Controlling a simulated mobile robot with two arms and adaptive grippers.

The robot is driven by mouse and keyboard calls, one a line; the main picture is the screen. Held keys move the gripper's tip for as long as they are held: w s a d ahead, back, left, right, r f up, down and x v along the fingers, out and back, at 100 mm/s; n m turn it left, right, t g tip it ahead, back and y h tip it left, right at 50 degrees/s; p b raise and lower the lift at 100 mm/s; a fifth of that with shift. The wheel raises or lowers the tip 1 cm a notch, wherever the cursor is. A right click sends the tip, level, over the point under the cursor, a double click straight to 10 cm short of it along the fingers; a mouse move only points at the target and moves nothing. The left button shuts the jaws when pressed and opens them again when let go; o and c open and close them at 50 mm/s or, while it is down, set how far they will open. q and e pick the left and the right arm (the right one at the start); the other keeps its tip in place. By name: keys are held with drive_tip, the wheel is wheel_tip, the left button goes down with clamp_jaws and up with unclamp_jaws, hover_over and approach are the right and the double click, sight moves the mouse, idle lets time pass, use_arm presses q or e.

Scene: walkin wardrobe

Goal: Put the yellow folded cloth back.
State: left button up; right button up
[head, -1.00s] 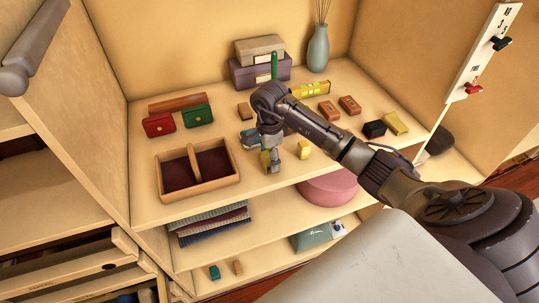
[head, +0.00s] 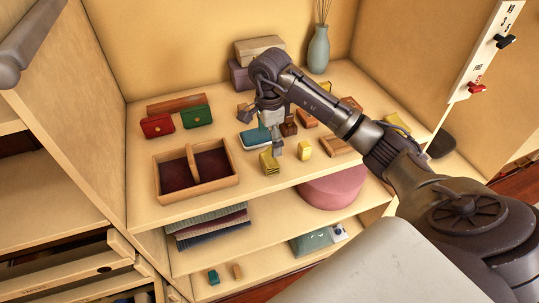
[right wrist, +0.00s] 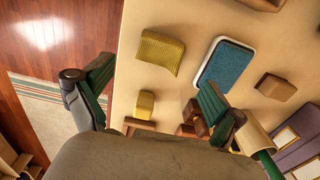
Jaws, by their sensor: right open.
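The yellow folded cloth (head: 268,162) lies on the upper shelf, near its front edge and right of the divided wooden tray. In the right wrist view it shows as a ribbed yellow piece (right wrist: 160,52). My right gripper (head: 277,150) is just right of and above the cloth, apart from it. In the right wrist view my right gripper (right wrist: 155,80) has its two fingers spread, with nothing held. A smaller yellow block (head: 304,148) stands to its right. My left gripper is not in view.
A divided wooden tray (head: 157,182) with a dark lining is on the left. A blue pad (head: 255,138) lies behind the cloth. Red (head: 157,125) and green (head: 196,116) pouches stand at the back left. Brown boxes (head: 305,118) and a vase (head: 318,50) are farther right.

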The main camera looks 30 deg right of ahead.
sight(270, 154)
wheel_tip(270, 154, up, 5)
drive_tip(key=shift+f+b, duration=0.1)
drive_tip(key=shift+b, duration=0.2)
